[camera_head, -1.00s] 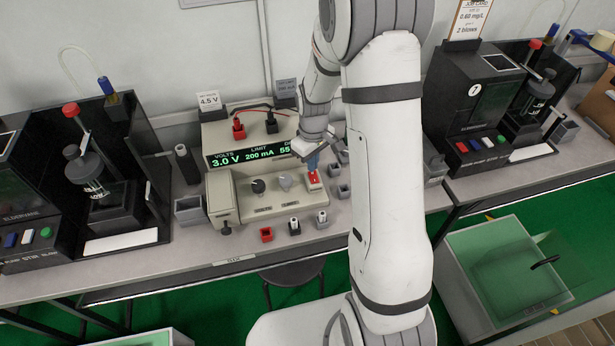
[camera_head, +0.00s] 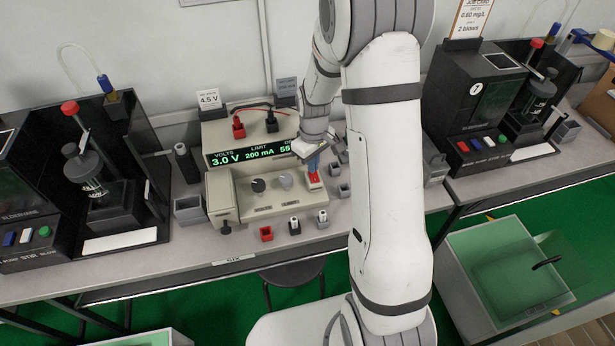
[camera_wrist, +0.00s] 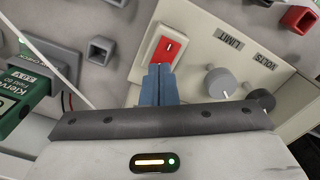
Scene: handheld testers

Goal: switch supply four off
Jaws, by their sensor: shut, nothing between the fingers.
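The power supply (camera_head: 222,187) is a cream bench unit with a lit green display (camera_head: 238,156) reading 3.0 V and 200 mA; its right end is hidden by my arm. No number four is readable on it. Its red rocker switch (camera_head: 316,183) is at the right of the sloped front panel; in the wrist view the red switch (camera_wrist: 167,51) sits in a white frame and bears a white mark. My gripper (camera_head: 314,168) is shut and empty. Its blue fingertips (camera_wrist: 160,70) are at the near end of the switch; I cannot tell whether they touch it.
Red and black plugs (camera_head: 239,129) stand on the upper unit. Small sockets and a red block (camera_head: 266,233) lie in front. Black stirrer stations (camera_head: 100,190) flank the supply. A 4.5 V card (camera_head: 208,99) stands behind.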

